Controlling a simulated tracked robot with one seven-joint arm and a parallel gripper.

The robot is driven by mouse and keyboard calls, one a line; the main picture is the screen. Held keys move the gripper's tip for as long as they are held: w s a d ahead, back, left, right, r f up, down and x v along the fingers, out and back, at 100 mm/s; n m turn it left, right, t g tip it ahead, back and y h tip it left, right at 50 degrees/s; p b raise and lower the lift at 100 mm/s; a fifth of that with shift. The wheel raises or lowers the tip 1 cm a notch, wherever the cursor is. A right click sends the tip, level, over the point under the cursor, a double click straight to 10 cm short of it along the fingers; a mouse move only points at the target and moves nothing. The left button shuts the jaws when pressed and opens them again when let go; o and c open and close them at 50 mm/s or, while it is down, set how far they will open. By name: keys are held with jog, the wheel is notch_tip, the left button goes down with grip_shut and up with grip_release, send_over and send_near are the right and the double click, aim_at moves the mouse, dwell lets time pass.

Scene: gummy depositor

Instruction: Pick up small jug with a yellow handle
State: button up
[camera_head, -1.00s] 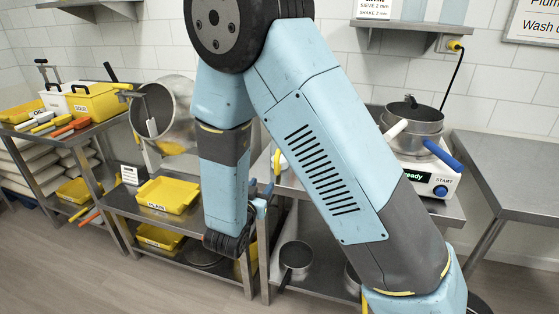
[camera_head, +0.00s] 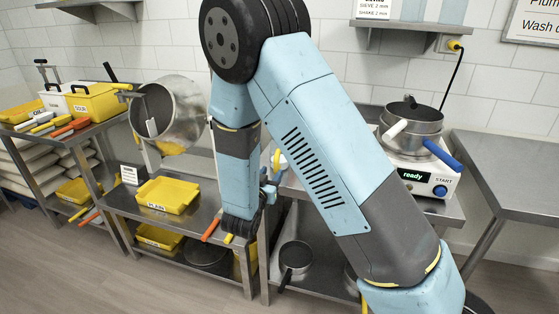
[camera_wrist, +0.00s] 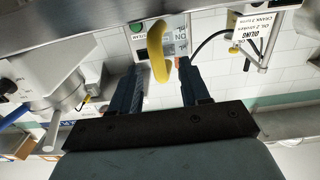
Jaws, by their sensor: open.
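A curved yellow handle (camera_wrist: 158,60) shows in the wrist view, between the two fingers of my open gripper (camera_wrist: 162,67). The fingers stand apart on either side of it, and I see no contact. The jug body cannot be made out there. In the head view a small yellow piece (camera_head: 277,160) shows at the table beside my arm, probably the same handle. My arm covers most of that spot, and the fingers are hardly visible in that view.
A machine with a "ready" display (camera_head: 414,175) carries a pot with white and blue handles to the right. A tilted metal drum (camera_head: 168,115) and a yellow tray (camera_head: 168,195) are left. Orange and yellow handles (camera_head: 218,232) lie low beside my arm. The right table (camera_head: 510,170) is bare.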

aim_at(275, 169)
jog(key=x, duration=0.5)
jog(key=shift+s+d, duration=0.1)
jog(key=shift+d, duration=0.05)
jog(key=shift+c, duration=0.3)
grip_shut()
